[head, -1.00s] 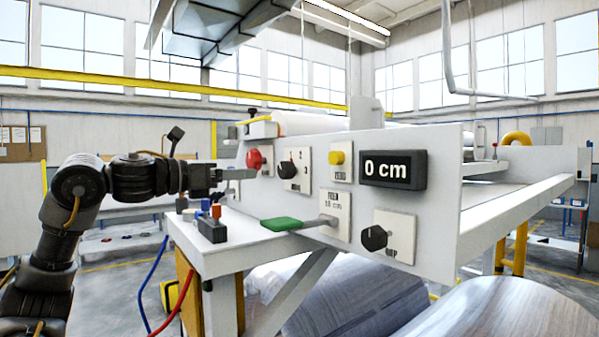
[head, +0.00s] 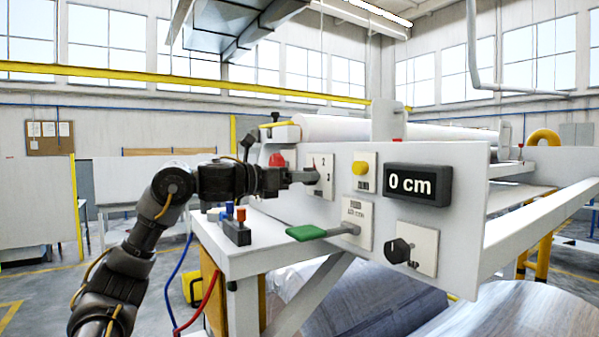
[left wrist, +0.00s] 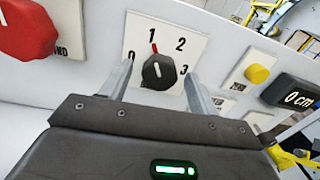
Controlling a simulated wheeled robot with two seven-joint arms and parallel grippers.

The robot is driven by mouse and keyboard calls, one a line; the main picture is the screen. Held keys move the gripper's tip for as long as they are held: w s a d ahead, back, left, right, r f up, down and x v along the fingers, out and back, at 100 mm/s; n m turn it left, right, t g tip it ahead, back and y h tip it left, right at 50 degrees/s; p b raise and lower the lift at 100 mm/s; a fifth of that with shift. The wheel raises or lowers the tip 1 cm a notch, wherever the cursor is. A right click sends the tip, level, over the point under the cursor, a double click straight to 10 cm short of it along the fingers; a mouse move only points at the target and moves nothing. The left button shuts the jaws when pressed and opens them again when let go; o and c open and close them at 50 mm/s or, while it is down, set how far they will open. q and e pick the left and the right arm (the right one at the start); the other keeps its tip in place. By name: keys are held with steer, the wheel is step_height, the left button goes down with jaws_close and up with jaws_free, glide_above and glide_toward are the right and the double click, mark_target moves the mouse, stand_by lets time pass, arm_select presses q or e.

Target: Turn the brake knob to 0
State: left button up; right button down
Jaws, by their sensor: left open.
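The brake knob (left wrist: 158,72) is a black round knob on a white plate (left wrist: 197,45) marked 0, 1, 2 and 3. In the left wrist view its red pointer mark is toward 1. My left gripper (left wrist: 158,85) is open, with one finger on each side of the knob; I cannot tell whether they touch it. In the head view my left gripper (head: 298,178) reaches the plate (head: 328,176) from the left and hides the knob. My right gripper is not in view.
A red knob (left wrist: 26,30) is left of the dial. A yellow button (head: 361,168), a "0 cm" display (head: 418,184), a green-handled lever (head: 308,233) and another black knob (head: 397,251) share the panel. A small block with coloured pegs (head: 237,230) stands below my left arm.

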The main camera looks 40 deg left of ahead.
arm_select(q)
steer(key=shift+w, duration=0.2)
steer(key=c, duration=1)
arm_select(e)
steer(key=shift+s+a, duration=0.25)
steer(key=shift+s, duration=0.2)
arm_select(q)
steer(key=shift+n, duration=0.4)
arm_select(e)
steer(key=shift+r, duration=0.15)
arm_select(q)
steer(key=shift+f+n+p, duration=0.1)
steer(key=shift+n+p, duration=1.05)
steer(key=shift+n, duration=4.45)
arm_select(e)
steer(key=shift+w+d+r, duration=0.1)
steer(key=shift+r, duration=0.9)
